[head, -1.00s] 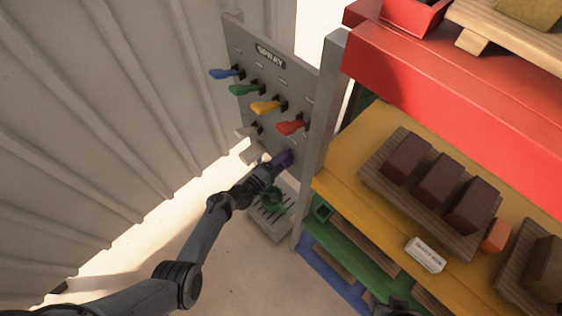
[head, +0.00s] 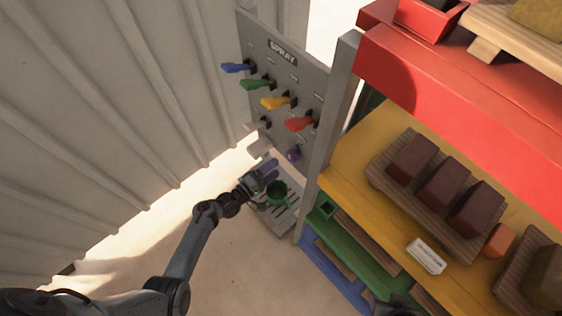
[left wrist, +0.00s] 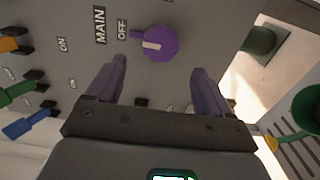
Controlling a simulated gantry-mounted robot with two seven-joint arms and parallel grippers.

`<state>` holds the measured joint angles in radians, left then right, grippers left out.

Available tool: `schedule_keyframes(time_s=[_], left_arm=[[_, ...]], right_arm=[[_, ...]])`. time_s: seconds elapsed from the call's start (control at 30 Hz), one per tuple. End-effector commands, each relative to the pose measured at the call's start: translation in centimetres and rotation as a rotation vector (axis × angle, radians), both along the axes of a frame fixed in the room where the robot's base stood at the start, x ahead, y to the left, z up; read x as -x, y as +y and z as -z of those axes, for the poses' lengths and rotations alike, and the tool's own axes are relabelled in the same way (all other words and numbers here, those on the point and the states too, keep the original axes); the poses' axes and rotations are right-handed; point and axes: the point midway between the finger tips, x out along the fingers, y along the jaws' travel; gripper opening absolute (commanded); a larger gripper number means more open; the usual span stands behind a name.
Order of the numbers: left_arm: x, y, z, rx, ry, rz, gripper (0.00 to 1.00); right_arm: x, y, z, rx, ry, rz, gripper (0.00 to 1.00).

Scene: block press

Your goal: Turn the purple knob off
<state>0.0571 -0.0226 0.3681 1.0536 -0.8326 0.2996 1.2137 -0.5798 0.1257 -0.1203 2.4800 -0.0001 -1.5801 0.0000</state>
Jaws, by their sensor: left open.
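The purple knob (head: 293,154) is on the lower part of the grey spray panel (head: 283,74). In the left wrist view the round purple knob (left wrist: 155,44) has a pale mark on its face, and its small tab points left toward the word OFF. My left gripper (head: 268,170) is just below and left of the knob. In the left wrist view its two purple fingers (left wrist: 160,82) are apart with nothing between them, and the knob is beyond them, untouched. A dark part of my right gripper (head: 398,306) shows at the bottom edge; its jaws are unclear.
Blue (head: 235,67), green (head: 255,84), yellow (head: 277,102) and red (head: 299,123) levers stick out above the knob. A green cup (head: 277,193) stands on a grey grate (head: 284,219) below. A shelf rack (head: 347,162) with brown blocks stands to the right.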

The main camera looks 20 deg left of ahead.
Motion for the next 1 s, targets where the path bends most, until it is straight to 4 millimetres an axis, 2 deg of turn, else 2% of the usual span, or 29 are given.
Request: schedule_keyframes(time_s=[0.1,0.3,0.77,0.87,1.0], left_arm=[[1.5,0.6,0.0,0.000,0.001,0.000,0.81],[2.6,1.1,0.0,0.001,0.000,0.000,0.81],[2.7,1.2,0.0,0.001,0.000,0.001,0.81],[3.2,1.2,0.5,0.000,0.010,0.000,0.81],[5.3,1.3,2.3,-0.004,0.049,0.003,0.81]], right_arm=[[0.0,0.0,-0.1,0.001,0.000,-0.001,0.43],[0.0,0.0,-0.1,0.000,0.000,0.000,0.43],[0.0,0.2,-0.2,-0.008,0.000,0.006,0.43],[0.0,0.2,-0.2,-0.009,0.000,0.006,0.43],[0.0,0.2,-0.2,-0.009,0.000,0.006,0.43]])
